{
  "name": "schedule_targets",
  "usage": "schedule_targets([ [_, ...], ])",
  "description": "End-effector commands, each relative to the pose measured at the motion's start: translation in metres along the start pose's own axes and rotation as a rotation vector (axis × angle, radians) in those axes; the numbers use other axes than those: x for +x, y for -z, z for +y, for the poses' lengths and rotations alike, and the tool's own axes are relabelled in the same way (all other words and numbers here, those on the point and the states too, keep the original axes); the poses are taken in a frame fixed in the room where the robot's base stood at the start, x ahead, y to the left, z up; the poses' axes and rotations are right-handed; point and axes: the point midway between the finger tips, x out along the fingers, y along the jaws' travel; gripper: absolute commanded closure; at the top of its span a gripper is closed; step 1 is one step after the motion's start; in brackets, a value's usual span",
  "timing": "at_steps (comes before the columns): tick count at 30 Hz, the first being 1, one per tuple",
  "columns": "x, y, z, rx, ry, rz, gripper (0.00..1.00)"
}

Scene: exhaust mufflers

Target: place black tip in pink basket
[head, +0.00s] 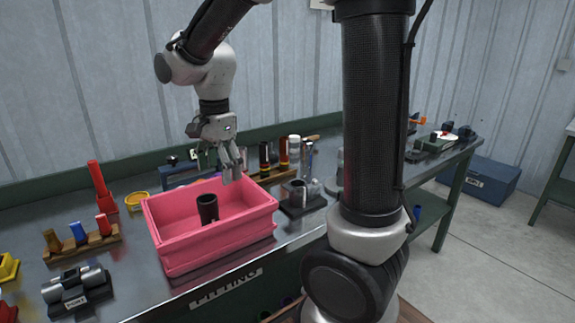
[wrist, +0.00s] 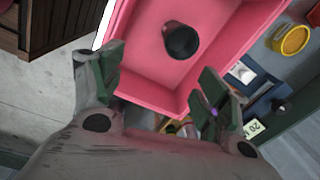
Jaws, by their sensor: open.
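The black tip (head: 207,208), a short dark cylinder, stands inside the pink basket (head: 212,244) in the head view. In the wrist view the black tip (wrist: 181,40) lies within the walls of the pink basket (wrist: 150,84), and its open end shows. My gripper (head: 232,172) is above the basket's back right part in the head view, apart from the tip. In the wrist view my gripper (wrist: 160,85) has its two fingers spread wide with nothing between them, and the tip is beyond them.
A rack (head: 84,246) with several coloured tips is left of the basket. A red tube (head: 98,180) and a yellow ring (head: 137,201) stand behind it. A dark block with a metal part (head: 302,198) is close on the right. The muffler-like fixture (head: 74,287) is at front left.

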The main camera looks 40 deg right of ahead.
Motion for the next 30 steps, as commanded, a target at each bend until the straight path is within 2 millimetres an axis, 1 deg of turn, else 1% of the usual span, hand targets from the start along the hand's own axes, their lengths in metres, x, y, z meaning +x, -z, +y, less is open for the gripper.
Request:
schedule_targets([
  [1, -0.018, 0.013, 0.020, -0.107, 0.040, 0.003, 0.25],
  [2, -0.027, 0.021, 0.033, -0.191, 0.061, 0.009, 0.25],
  [3, -0.037, 0.030, 0.052, -0.309, 0.088, 0.021, 0.25],
  [5, -0.050, 0.042, 0.081, -0.490, 0.125, 0.049, 0.25],
  [6, -0.056, 0.048, 0.100, -0.608, 0.147, 0.072, 0.25],
  [9, -0.066, 0.059, 0.143, -0.877, 0.184, 0.141, 0.25],
  [12, -0.068, 0.064, 0.174, -1.088, 0.199, 0.207, 0.25],
  [13, -0.068, 0.065, 0.181, -1.137, 0.200, 0.223, 0.25],
  [15, -0.067, 0.066, 0.194, -1.225, 0.200, 0.254, 0.25],
  [18, -0.067, 0.067, 0.202, -1.294, 0.197, 0.277, 0.25],
  [30, -0.066, 0.067, 0.203, -1.310, 0.196, 0.280, 0.25],
])
